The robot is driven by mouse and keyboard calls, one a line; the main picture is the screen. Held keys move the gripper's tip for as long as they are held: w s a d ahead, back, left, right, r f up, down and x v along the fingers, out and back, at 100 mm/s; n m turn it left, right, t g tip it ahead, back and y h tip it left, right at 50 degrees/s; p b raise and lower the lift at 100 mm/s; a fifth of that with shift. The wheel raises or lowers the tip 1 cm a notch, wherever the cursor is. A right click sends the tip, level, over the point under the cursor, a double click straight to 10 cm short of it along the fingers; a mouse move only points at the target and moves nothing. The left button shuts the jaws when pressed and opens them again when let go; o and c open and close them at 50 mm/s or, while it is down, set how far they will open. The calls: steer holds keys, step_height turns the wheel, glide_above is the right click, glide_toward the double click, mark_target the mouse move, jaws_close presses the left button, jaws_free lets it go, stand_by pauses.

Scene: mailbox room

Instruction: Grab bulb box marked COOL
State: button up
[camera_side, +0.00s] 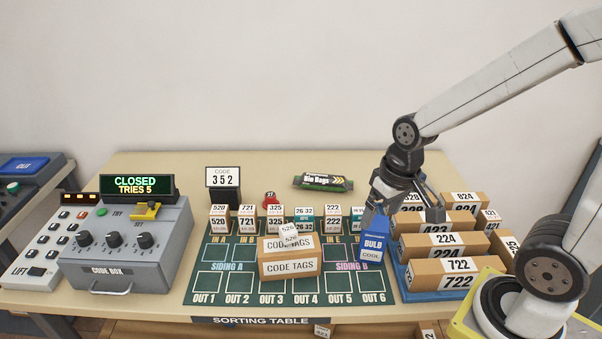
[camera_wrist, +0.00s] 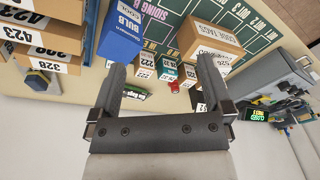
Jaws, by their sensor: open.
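The box lies beyond the left finger, not between the fingers. I cannot tell whether a finger touches it.
Cardboard boxes with numbers (camera_side: 445,245) sit in a blue tray right of the bulb box. A CODE TAGS box (camera_side: 290,267) and several small numbered boxes (camera_side: 304,223) stand on the mat (camera_side: 215,260). A grey code box (camera_side: 125,250) is at left; a bin bags pack (camera_side: 323,183) lies behind.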

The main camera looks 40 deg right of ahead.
mark_target(373, 239)
steer(key=s+d+f+m+y, duration=0.1)
steer(key=s+m+y, duration=0.15)
steer(key=m, duration=0.35)
steer(key=s+d+f+m+y, duration=0.1)
steer(key=d+m+y, duration=0.15)
steer(key=m, duration=0.45)
steer(key=w+d+r+m+t+y, duration=0.2)
steer(key=d+m+t, duration=0.7)
steer(key=m, duration=0.6)
steer(key=shift+t, duration=0.3)
steer(key=f, duration=0.9)
steer(key=shift+a+f, duration=0.35)
steer(key=shift+a, duration=0.05)
steer(key=shift+w, duration=0.1)
steer(key=shift+x, duration=1.3)
